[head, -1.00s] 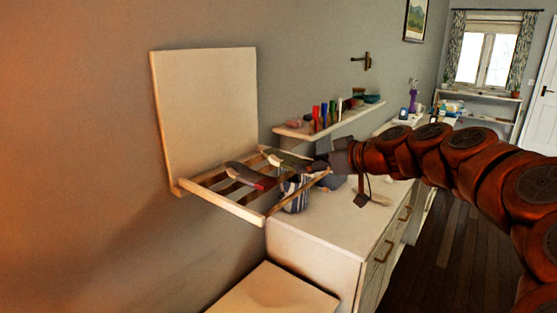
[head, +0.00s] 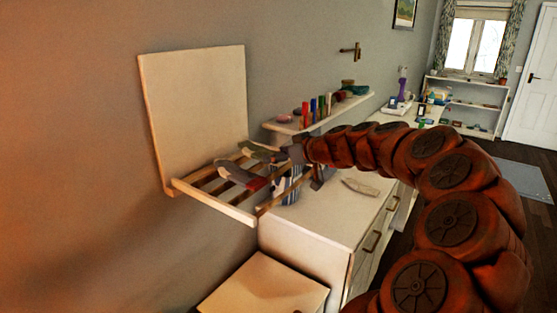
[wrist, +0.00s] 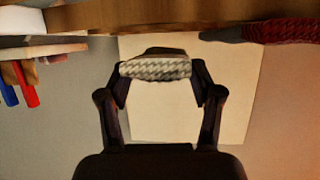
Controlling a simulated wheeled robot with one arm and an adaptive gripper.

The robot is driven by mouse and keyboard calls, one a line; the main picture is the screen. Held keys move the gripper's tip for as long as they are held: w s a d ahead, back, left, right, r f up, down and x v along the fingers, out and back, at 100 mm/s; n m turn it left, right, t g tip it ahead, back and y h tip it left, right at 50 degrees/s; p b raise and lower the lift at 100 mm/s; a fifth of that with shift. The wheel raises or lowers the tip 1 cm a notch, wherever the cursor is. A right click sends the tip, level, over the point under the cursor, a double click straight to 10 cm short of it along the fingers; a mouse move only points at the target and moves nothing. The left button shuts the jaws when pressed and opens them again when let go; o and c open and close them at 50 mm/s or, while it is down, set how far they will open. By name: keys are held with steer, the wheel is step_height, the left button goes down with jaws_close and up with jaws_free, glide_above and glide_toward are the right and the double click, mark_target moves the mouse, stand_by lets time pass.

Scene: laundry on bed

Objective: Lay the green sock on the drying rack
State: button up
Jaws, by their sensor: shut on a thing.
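The drying rack (head: 212,207) is a pale wooden slatted frame folded out from a backboard on the wall. My gripper (head: 284,153) is at the rack's far right side in the head view. It is shut on the green sock (head: 260,152), which stretches left over the slats. I cannot tell whether the sock touches them. In the wrist view, my gripper (wrist: 155,72) pinches a grey and white patterned end of the sock (wrist: 155,67); the rest is hidden.
Another sock, dark with a red cuff (head: 255,183), lies on the rack's slats and shows in the wrist view (wrist: 282,31). A striped container (head: 288,188) stands beneath the rack on the cabinet (head: 320,222). A shelf (head: 333,112) with colored bottles is close behind my gripper.

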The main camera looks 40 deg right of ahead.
steer(key=shift+s+a+f+p, duration=0.1)
steer(key=shift+f+p, duration=0.3)
steer(key=shift+f, duration=0.75)
steer(key=shift+f, duration=0.15)
steer(key=o, duration=0.9)
steer(key=b+v, duration=0.4)
steer(key=v, duration=0.8)
